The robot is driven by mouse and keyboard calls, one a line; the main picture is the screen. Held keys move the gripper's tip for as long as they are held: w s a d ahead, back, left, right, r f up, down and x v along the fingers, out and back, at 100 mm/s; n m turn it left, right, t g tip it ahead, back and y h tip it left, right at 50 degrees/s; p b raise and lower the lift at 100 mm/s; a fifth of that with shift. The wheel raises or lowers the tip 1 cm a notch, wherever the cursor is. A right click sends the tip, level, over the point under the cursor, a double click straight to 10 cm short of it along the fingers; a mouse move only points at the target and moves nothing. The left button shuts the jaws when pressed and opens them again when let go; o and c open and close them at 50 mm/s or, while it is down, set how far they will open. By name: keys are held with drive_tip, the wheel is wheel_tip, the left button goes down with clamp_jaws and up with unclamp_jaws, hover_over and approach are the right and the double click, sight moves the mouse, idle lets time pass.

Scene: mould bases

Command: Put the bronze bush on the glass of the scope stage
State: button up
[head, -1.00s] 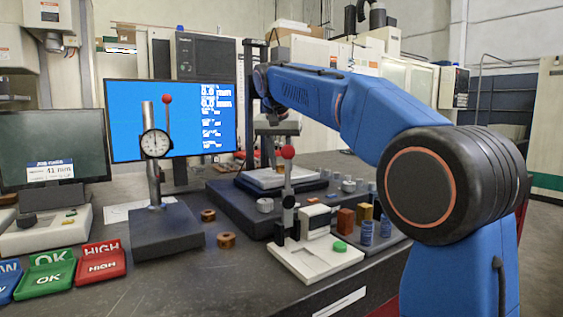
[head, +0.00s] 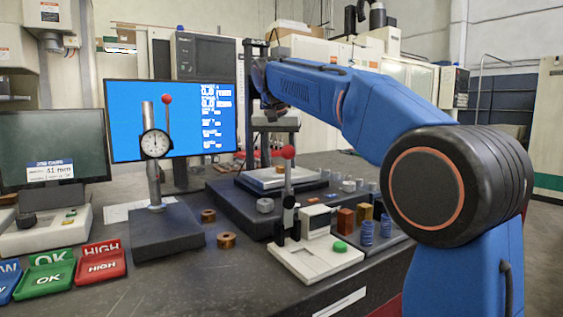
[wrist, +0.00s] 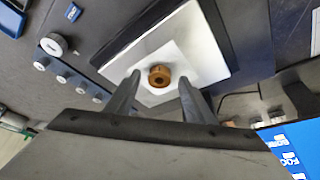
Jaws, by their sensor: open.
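The bronze bush (wrist: 160,76) stands on the bright glass (wrist: 158,54) of the scope stage (wrist: 205,40) in the wrist view. In the head view a small bit of the bush (head: 279,169) shows on the pale stage plate (head: 262,181). My gripper (wrist: 159,84) is open, its two fingers spread on either side of the bush with visible gaps. In the head view my gripper (head: 275,130) hangs above the stage; its fingertips are hard to make out there.
Two more bronze rings, a farther one (head: 208,215) and a nearer one (head: 227,240), lie on the bench beside the dial gauge stand (head: 165,232). A gauge with a red knob (head: 288,152) stands in front of the stage. Several small metal parts (head: 348,186) sit right of the stage.

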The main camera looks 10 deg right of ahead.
drive_tip(key=s+a, duration=0.1)
drive_tip(key=s, duration=0.2)
drive_tip(key=s+a, duration=0.2)
drive_tip(key=s, duration=0.1)
drive_tip(key=s+a, duration=0.2)
drive_tip(key=s, duration=0.2)
